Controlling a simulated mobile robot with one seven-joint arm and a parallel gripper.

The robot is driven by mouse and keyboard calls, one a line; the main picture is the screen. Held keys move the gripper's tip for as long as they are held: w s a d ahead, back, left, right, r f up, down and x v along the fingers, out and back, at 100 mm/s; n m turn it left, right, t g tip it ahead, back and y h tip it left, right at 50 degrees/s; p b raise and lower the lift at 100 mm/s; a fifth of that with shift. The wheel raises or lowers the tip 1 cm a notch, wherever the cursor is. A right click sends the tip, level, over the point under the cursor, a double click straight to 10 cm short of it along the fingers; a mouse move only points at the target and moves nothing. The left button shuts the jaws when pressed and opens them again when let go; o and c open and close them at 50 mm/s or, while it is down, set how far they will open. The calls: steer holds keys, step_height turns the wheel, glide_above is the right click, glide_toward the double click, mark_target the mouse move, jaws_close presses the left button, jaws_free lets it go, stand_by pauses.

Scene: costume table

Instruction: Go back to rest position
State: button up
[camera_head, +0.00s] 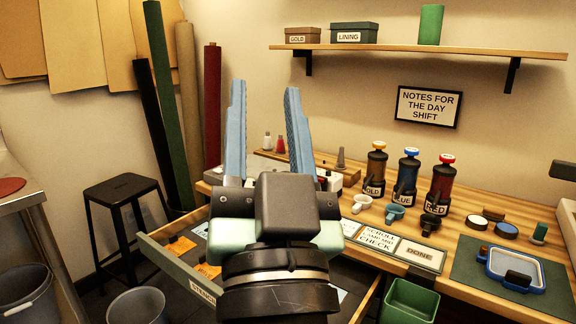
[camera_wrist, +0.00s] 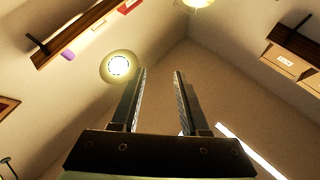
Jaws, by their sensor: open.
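My gripper (camera_head: 265,125) stands upright in the head view, its two blue fingers pointing up and spread apart with nothing between them. It is in front of the wooden table (camera_head: 465,215) and above an open drawer (camera_head: 172,262). In the wrist view my gripper (camera_wrist: 160,92) is also open and empty, pointing toward the ceiling and upper walls. My wrist and arm hide part of the drawer and the left part of the table.
Gold, blue (camera_head: 408,175) and red (camera_head: 442,184) dispensers with small cups stand on the table. A framed tray (camera_head: 512,268) lies at the right. A black stool (camera_head: 122,190), fabric rolls (camera_head: 187,110) and buckets (camera_head: 136,305) are at the left. A green bin (camera_head: 408,300) is below the table.

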steer(key=s+d+r+n+t+h, duration=0.1)
steer(key=s+d+r+t+h, duration=0.15)
steer(key=s+r, duration=0.45)
step_height(320, 180, up, 26)
steer(key=w+p, duration=0.1)
steer(key=p, duration=2.4)
steer(key=shift+w+a+r+p, duration=0.2)
steer(key=shift+a+p, duration=0.1)
steer(key=shift+a, duration=0.1)
steer(key=shift+o, duration=0.5)
